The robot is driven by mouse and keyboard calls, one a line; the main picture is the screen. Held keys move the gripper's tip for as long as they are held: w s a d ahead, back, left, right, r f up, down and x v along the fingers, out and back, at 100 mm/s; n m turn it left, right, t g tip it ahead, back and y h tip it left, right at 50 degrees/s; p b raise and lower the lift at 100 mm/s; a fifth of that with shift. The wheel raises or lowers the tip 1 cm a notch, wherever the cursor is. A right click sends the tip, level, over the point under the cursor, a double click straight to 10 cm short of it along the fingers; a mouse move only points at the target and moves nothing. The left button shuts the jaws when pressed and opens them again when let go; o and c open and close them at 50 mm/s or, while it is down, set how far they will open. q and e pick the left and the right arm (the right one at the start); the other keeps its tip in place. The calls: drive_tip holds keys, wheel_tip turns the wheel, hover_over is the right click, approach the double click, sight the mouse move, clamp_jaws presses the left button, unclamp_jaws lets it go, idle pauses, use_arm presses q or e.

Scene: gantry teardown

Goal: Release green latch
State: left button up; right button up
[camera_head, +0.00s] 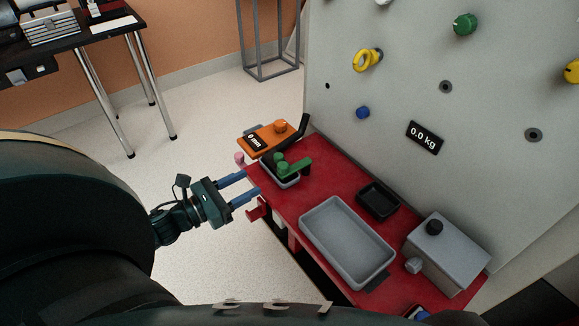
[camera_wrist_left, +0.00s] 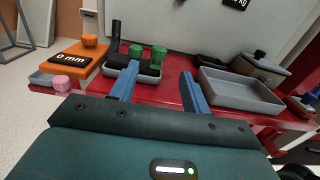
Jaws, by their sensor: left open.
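The green latch (camera_head: 293,168) is a green lever with a round knob at the far left end of the red bench, by a small grey tray. In the left wrist view the green latch (camera_wrist_left: 158,54) shows as two green knobs beyond my fingers. My left gripper (camera_head: 252,184) is open and empty, just left of the bench edge, its blue fingers pointing toward the latch without touching it. In the left wrist view the left gripper (camera_wrist_left: 160,80) has its fingers spread apart, with the latch ahead of the gap. My right gripper is not in view.
An orange block (camera_head: 264,138) with a 0 mm display and a pink knob (camera_head: 239,158) are beside the latch. A large grey tray (camera_head: 347,243), a black tray (camera_head: 378,201) and a grey box (camera_head: 447,253) stand on the red bench (camera_head: 316,176). A grey panel (camera_head: 420,85) rises behind.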

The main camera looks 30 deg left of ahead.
sight(278, 167)
use_arm(q)
drive_tip(key=x, duration=1.1)
drive_tip(key=shift+w, duration=0.3)
clamp_jaws()
